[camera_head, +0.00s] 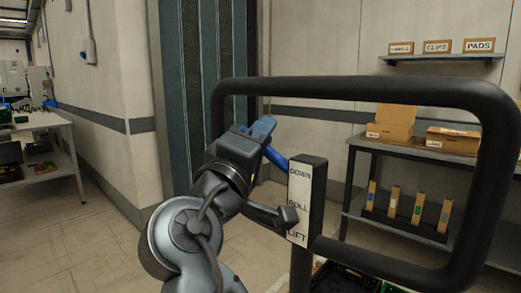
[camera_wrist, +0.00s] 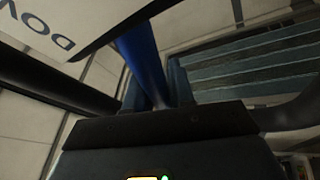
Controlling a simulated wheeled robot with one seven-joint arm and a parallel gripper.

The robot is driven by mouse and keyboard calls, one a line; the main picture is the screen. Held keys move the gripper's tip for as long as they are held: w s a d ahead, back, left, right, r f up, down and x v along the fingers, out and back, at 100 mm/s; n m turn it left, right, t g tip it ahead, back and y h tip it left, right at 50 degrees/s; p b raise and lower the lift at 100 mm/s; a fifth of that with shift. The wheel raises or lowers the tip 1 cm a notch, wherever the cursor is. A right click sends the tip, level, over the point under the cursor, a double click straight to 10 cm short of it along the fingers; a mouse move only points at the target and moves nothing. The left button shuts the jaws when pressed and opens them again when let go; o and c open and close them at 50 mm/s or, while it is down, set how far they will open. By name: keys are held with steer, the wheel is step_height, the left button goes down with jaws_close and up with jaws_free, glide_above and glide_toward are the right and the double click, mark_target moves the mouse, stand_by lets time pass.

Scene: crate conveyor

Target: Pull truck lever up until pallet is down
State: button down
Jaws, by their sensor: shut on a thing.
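The truck's blue lever (camera_head: 276,158) shows in the head view beside the upper end of a label plate (camera_head: 299,200) marked DOWN, ROLL and LIFT from top to bottom. My gripper (camera_head: 262,128) is shut on the lever's upper left end, level with or above the DOWN mark. In the wrist view, the blue lever (camera_wrist: 143,62) runs down to the dark gripper edge (camera_wrist: 160,124), beside the plate (camera_wrist: 80,22) with part of DOWN showing. The grip itself is partly hidden. The pallet cannot be made out.
The truck's black handle frame (camera_head: 365,90) loops around the plate. Behind it at right stand a shelf table (camera_head: 455,157) with cardboard boxes (camera_head: 393,122) and a wall shelf with labelled boxes (camera_head: 436,47). A dark crate (camera_head: 345,278) shows low down. The floor at left (camera_head: 105,225) is clear.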

steer(key=c, duration=1.1)
jaws_free()
steer(key=shift+o, duration=0.2)
steer(key=v, duration=0.7)
steer(key=shift+s+a+b, duration=0.15)
steer(key=shift+s+b, duration=0.15)
steer(key=shift+s, duration=0.05)
steer(key=shift+f, duration=0.1)
